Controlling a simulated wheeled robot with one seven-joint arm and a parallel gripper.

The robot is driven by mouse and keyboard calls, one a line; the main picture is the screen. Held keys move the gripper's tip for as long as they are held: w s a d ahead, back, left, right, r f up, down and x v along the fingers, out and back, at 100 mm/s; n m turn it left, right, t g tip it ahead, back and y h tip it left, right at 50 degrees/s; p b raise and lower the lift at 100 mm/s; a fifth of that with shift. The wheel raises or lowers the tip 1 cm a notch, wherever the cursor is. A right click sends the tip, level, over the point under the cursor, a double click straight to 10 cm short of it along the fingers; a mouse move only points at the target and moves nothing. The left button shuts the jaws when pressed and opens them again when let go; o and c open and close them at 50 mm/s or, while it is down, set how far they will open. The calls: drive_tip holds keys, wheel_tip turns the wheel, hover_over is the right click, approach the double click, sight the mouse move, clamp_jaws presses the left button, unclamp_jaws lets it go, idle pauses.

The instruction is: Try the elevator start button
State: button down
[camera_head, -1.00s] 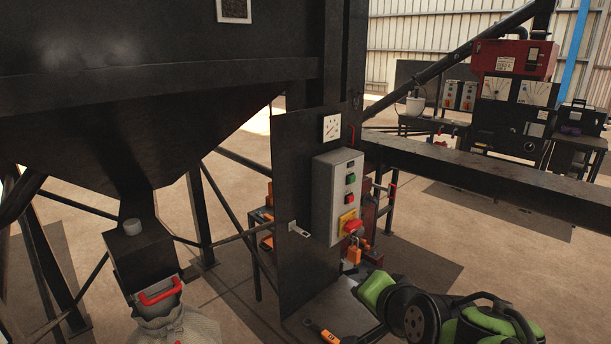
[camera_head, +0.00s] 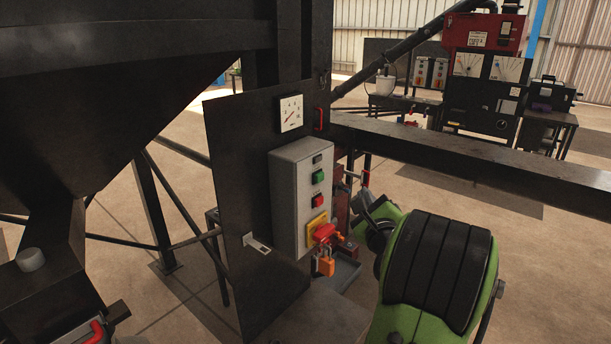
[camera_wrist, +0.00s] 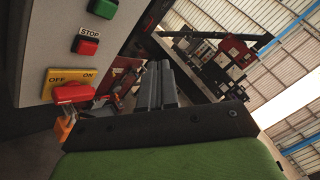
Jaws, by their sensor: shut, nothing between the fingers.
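A grey control box (camera_head: 286,205) is fixed to a dark upright panel. On its face are a green button (camera_head: 318,176) and, below it, a red button (camera_head: 317,201). My gripper (camera_wrist: 158,70) is shut and empty, to the right of the box and apart from the buttons.
A bracket (camera_head: 257,243) sticks out at left. A dark beam (camera_head: 470,160) runs right behind my arm. A hopper (camera_head: 110,110) fills the left. Machines and benches stand farther back.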

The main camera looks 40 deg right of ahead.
sight(321, 178)
drive_tip(key=w+a+p, duration=0.1)
drive_tip(key=w+p, duration=0.6)
drive_tip(key=w, duration=0.1)
drive_tip(key=shift+w, duration=0.35)
drive_tip(key=shift+r+p, duration=0.1)
drive_tip(key=shift+p, duration=0.3)
idle(1.4)
drive_tip(key=shift+w+p, duration=0.35)
drive_tip(key=shift+w, duration=0.05)
